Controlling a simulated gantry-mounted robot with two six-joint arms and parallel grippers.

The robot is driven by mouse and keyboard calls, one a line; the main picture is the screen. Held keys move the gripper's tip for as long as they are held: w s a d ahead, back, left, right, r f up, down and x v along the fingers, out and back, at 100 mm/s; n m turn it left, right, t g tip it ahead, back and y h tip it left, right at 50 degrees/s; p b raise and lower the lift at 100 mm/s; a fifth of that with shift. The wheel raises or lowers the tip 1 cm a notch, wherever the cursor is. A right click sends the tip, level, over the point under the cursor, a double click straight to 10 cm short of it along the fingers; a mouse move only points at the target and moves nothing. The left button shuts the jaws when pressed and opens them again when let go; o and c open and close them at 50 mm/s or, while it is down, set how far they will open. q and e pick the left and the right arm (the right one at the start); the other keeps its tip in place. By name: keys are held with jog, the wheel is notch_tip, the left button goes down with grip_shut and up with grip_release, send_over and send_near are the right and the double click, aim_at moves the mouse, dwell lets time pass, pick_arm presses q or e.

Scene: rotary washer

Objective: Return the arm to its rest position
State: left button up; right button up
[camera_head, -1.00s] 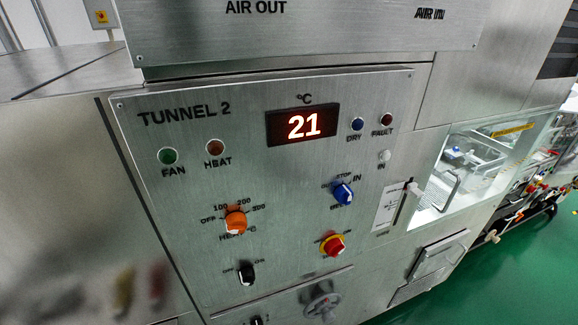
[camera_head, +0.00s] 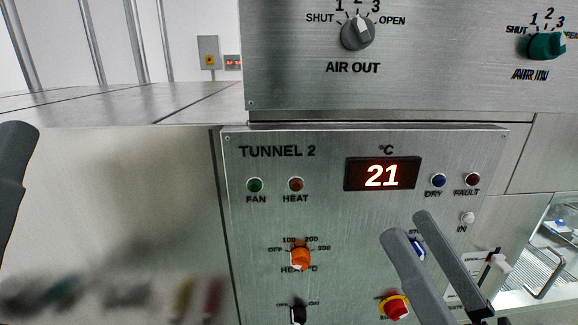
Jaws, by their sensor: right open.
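My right gripper (camera_head: 407,226) comes in from the lower right in the head view. Its two grey fingers stand a little apart with nothing between them, in front of the Tunnel 2 control panel (camera_head: 262,220). The red and yellow knob (camera_head: 395,306) shows just left of the fingers. Whether the fingers touch the panel cannot be told. A dark grey part at the left edge looks like a finger of my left gripper (camera_head: 14,165); the rest of it is out of view.
The orange HEAT knob (camera_head: 301,257) and a black knob (camera_head: 298,313) sit left of the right gripper. The display (camera_head: 382,174) reads 21. The AIR OUT knob (camera_head: 358,33) and green AIR IN knob (camera_head: 545,46) are above. A door handle (camera_head: 545,275) is at right.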

jog(key=s+r+n+t+h, duration=0.2)
jog(key=s+r+t, duration=0.1)
jog(key=r, duration=0.6)
jog(key=d+m+t+h, duration=0.2)
jog(key=d+h, duration=0.4)
jog(key=h, duration=0.3)
notch_tip(320, 180, up, 29)
jog(key=y+p, duration=0.1)
jog(key=p, duration=2.7)
jog(key=shift+a+p, duration=0.25)
jog(key=shift+p, duration=0.1)
jog(key=shift+r, duration=0.15)
